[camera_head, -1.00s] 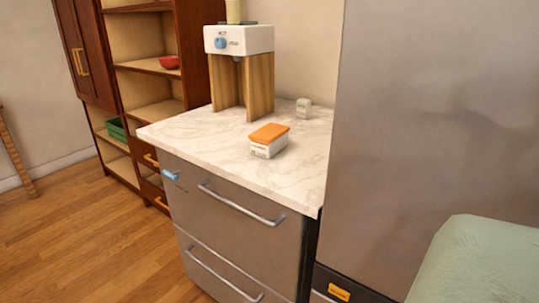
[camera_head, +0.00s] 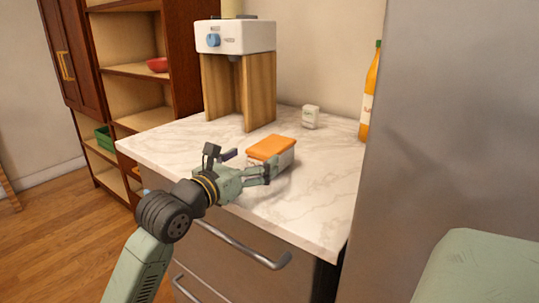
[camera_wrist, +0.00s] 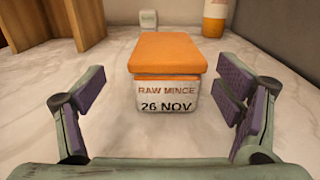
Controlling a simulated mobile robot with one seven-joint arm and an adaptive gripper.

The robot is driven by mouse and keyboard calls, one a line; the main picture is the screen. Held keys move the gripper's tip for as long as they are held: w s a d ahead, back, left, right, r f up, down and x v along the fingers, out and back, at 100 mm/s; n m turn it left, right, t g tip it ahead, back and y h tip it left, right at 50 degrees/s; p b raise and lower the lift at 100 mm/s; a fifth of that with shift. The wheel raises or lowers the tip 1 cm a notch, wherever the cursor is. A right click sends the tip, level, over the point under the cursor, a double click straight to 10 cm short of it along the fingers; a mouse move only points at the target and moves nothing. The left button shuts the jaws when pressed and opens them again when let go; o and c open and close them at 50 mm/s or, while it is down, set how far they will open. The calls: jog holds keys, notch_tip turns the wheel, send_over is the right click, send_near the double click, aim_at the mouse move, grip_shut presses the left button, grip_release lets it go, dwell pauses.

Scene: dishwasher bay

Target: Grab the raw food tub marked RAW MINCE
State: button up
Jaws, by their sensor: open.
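The raw food tub (camera_head: 272,150) is a small white box with an orange lid on the marble counter. In the wrist view the tub (camera_wrist: 165,80) stands upright and its front label reads RAW MINCE, 26 NOV. My gripper (camera_head: 247,164) is open at counter height, just in front of the tub. In the wrist view my gripper (camera_wrist: 163,110) has one finger to each side, with the tub centred a little beyond or between the tips. Clear gaps show on both sides, and no finger touches it. In the head view my fingers hide part of the tub's front.
A wooden-legged dispenser (camera_head: 236,38) stands behind left on the counter (camera_head: 310,205). A small white container (camera_head: 310,117) and an orange bottle (camera_head: 370,95) stand at the back. A tall steel fridge (camera_head: 440,130) borders the right. The counter around the tub is clear.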

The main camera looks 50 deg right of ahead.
aim_at(272, 144)
jog(key=shift+w+d+r, duration=0.1)
jog(key=shift+d, duration=0.95)
jog(key=d+p, duration=0.1)
jog(key=d, duration=0.2)
jog(key=d+p, duration=0.1)
jog(key=d, duration=0.1)
jog(key=shift+r+p, duration=0.25)
jog(key=shift+p, duration=0.05)
jog(key=shift+w+d+f, duration=0.1)
jog(key=shift+d, duration=0.15)
jog(key=c, duration=1.4)
jog(key=shift+c, duration=0.2)
